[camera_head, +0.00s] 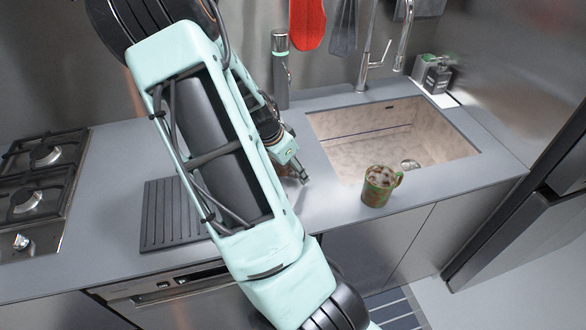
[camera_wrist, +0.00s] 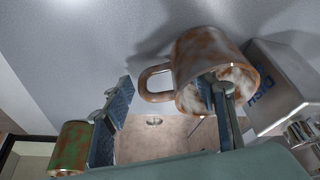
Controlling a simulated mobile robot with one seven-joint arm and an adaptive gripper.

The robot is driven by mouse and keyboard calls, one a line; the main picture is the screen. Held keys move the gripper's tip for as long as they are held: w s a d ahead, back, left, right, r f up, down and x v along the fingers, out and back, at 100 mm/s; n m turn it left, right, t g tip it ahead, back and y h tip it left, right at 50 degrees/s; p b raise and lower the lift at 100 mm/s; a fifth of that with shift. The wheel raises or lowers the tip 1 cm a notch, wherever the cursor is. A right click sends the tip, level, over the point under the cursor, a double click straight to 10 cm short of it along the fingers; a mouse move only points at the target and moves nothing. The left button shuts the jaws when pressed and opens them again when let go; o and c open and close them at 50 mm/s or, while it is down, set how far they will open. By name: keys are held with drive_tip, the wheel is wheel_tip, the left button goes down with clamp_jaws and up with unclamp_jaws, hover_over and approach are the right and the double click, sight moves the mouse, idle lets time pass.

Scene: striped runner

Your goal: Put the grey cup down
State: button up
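The grey cup (camera_wrist: 205,60), grey with rusty brown patches, is in the wrist view. Its handle points left and its mouth is toward the camera. My gripper (camera_wrist: 165,95) has its two fingers wide apart. The right finger overlaps the cup's mouth, the left finger is clear of the cup, and the handle lies in the gap. I cannot tell whether the finger touches the cup or whether the base rests on the counter. In the head view my gripper (camera_head: 297,172) is above the counter (camera_head: 335,205) left of the sink; the grey cup is hidden there behind my arm.
A green and brown mug (camera_head: 378,187) stands on the counter in front of the sink (camera_head: 400,140); it also shows in the wrist view (camera_wrist: 70,148). A tall flask (camera_head: 281,70), dark drying mat (camera_head: 170,215) and hob (camera_head: 40,180) are left.

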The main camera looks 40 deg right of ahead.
drive_tip(key=v, duration=1.2)
drive_tip(key=shift+p, duration=0.35)
drive_tip(key=shift+r, duration=0.15)
